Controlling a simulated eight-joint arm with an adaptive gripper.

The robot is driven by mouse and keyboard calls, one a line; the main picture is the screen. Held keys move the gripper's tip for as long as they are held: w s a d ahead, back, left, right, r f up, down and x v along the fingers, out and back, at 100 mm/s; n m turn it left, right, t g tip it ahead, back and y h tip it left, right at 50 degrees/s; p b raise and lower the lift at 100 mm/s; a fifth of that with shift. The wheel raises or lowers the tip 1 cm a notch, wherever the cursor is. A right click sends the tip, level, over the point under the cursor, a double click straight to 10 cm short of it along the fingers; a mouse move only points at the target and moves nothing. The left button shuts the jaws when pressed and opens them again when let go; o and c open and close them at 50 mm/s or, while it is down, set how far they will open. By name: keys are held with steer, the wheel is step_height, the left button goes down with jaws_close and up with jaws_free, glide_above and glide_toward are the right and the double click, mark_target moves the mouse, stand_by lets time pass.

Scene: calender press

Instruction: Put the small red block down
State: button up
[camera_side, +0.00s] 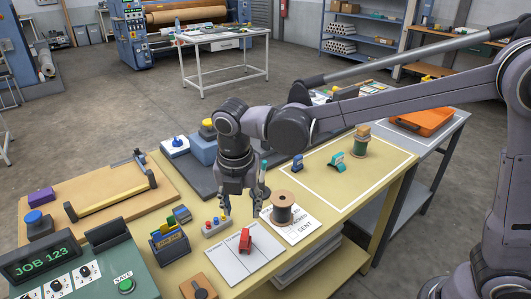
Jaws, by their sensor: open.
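The small red block (246,241) rests on a white two-part card (237,268) on the yellow workbench. My gripper (242,207) points down above the block and a little behind it. Its fingers are spread and apart from the block. Nothing shows between the fingers.
A thread spool (283,208) stands on a checklist sheet to the right of the gripper. A green console (119,272) is at front left. The bench's right part is mostly clear.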

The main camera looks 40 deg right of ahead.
steer(key=s+d+m+t, duration=0.2)
steer(key=s+d+m, duration=0.2)
steer(key=m, duration=0.5)
steer(key=s+d+r+m+t, duration=0.1)
steer(key=s+d+m, duration=0.3)
steer(key=d+m, duration=0.5)
steer(key=s+d+m+t+y, duration=0.1)
steer(key=s+d+m+t, duration=0.2)
steer(key=d+m, duration=0.4)
steer(key=shift+s+r+m, duration=0.3)
steer(key=shift+s+m, duration=0.4)
steer(key=shift+m, duration=0.3)
